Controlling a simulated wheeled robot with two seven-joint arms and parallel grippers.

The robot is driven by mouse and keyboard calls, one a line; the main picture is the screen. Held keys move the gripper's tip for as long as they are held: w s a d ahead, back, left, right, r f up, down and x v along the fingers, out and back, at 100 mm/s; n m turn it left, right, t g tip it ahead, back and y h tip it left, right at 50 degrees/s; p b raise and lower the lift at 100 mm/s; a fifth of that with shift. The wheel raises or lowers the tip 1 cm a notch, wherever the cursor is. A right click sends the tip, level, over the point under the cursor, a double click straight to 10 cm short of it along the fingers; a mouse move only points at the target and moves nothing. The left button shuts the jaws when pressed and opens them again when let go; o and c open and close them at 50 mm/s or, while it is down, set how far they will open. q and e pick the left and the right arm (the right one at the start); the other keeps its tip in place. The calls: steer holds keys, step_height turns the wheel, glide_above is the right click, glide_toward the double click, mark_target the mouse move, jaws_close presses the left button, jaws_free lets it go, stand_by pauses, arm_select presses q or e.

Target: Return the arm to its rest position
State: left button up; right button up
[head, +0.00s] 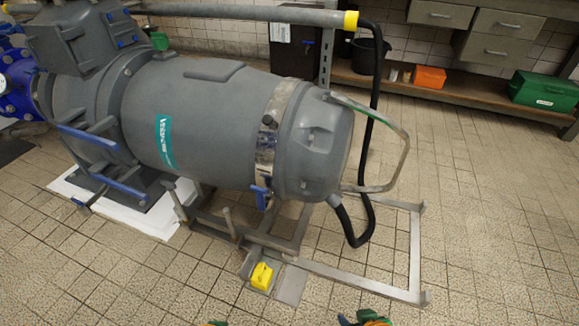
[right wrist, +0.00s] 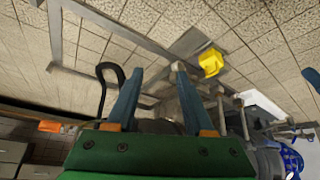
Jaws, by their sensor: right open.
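My right gripper (head: 364,317) shows only as a small blue, green and orange part at the bottom edge of the head view. In the right wrist view, its two blue fingers (right wrist: 157,70) stand apart with nothing between them. The gripper is open and empty, in front of the pump's metal frame. A small dark green bit at the bottom edge of the head view, left of centre, seems to be part of my left gripper (head: 217,323). Its fingers cannot be made out. The rest of both arms is out of the head view.
A big grey pump (head: 215,120) stands on a metal floor frame (head: 350,277). A yellow block (head: 261,277) sits at its near side. A black hose (head: 370,130) hangs at its right end. A shelf behind holds an orange box (head: 429,77) and green case (head: 545,91). Tiled floor at right is clear.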

steer(key=s+d+f+g, duration=0.1)
steer(key=s+f+g, duration=0.15)
steer(key=s, duration=0.25)
arm_select(q)
steer(key=s+a+r+p, duration=0.1)
steer(key=s+r+p, duration=0.4)
steer(key=p, duration=0.7)
steer(key=s+a+r+m+g+p, duration=0.1)
steer(key=s+a+r+p, duration=0.1)
steer(key=s+r+p, duration=0.4)
steer(key=s+a+r+m+y+p, duration=0.1)
steer(key=s+r+p, duration=0.4)
steer(key=r+p, duration=0.6)
steer(key=shift+s+a+r+g+p, duration=0.25)
steer(key=shift+a+p, duration=0.35)
steer(key=shift+p, duration=4.05)
arm_select(e)
steer(key=s+d+r+g, duration=0.1)
steer(key=s+r, duration=0.6)
steer(key=r, duration=0.3)
steer(key=s+d+r+g+h, duration=0.1)
steer(key=s+d+r, duration=0.1)
steer(key=s+r, duration=0.6)
steer(key=shift+s+r, duration=0.2)
steer(key=shift+r, duration=1.3)
arm_select(q)
steer(key=shift+f, duration=0.1)
arm_select(e)
steer(key=shift+g, duration=0.25)
